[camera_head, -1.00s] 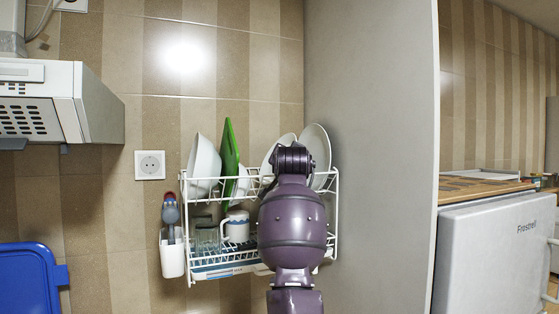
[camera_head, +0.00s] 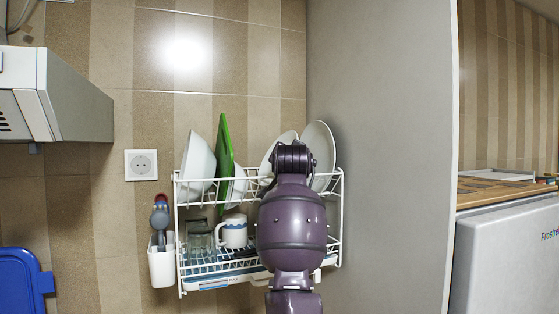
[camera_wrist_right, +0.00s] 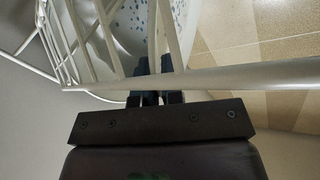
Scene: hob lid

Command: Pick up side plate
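A white two-tier dish rack (camera_head: 196,292) hangs at the tiled wall. On its upper tier stand a large white plate (camera_head: 320,142) at the right, another white plate (camera_head: 277,152) left of it, and a small white dish (camera_head: 238,186) beside the green board. I cannot tell which is the side plate. My right arm covers the rack's middle and hides its gripper in the head view. In the right wrist view, my right gripper (camera_wrist_right: 156,97) has its fingers close together at the rack wires, by a white blue-speckled dish (camera_wrist_right: 186,16). Whether they grip its rim is unclear.
A green board (camera_head: 225,150) and a white bowl (camera_head: 198,167) stand at the rack's left. A mug (camera_head: 233,232) and glasses (camera_head: 200,240) sit below. A cutlery holder (camera_head: 161,264) hangs left. A grey panel (camera_head: 380,150) closes off the right side.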

